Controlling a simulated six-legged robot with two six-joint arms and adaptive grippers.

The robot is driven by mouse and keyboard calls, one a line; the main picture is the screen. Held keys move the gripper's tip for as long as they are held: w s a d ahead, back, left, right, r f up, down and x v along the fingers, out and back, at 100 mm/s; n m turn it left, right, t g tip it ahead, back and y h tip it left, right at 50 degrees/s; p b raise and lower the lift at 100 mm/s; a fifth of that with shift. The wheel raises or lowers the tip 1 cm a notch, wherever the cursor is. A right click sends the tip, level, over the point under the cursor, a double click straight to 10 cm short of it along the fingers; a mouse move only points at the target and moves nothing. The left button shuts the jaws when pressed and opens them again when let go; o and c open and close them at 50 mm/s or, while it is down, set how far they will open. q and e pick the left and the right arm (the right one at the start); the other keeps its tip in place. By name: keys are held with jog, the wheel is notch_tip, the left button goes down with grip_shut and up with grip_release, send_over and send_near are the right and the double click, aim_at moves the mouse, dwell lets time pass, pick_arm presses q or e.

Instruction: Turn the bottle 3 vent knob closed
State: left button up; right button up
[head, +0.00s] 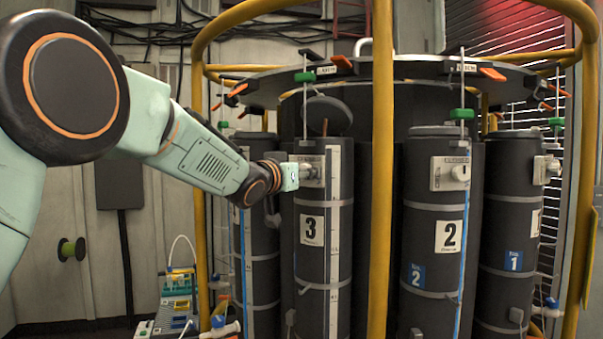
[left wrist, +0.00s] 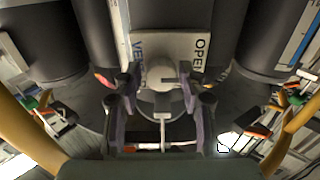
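Bottle 3 (head: 312,265) is a tall dark cylinder with a white "3" label, standing upright in the rack. Its vent knob (head: 311,172) is small and pale, on a light plate near the top. In the left wrist view the knob (left wrist: 163,74) sits in front of the plate (left wrist: 180,46), which reads "OPEN" on the right and has partly hidden lettering on the left. My left gripper (left wrist: 160,80) faces the plate, with its fingers apart on either side of the knob. I cannot make out firm contact. The knob's setting is unclear. My right gripper is not in view.
Bottle 2 (head: 433,270) and bottle 1 (head: 510,230) stand to the right with similar plates. A yellow upright rail (head: 382,200) stands just right of bottle 3. The round rack top (head: 420,68) with orange and green clamps is above.

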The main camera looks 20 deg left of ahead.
pick_arm(q)
jog(key=shift+w+a+f, duration=0.15)
jog(key=shift+w, duration=0.05)
jog(key=c, duration=0.3)
grip_shut()
jog(key=m+b, duration=0.7)
jog(key=m, duration=1)
jog(key=shift+f+m, duration=0.1)
jog(key=shift+m, duration=0.3)
jog(key=shift+f, duration=0.1)
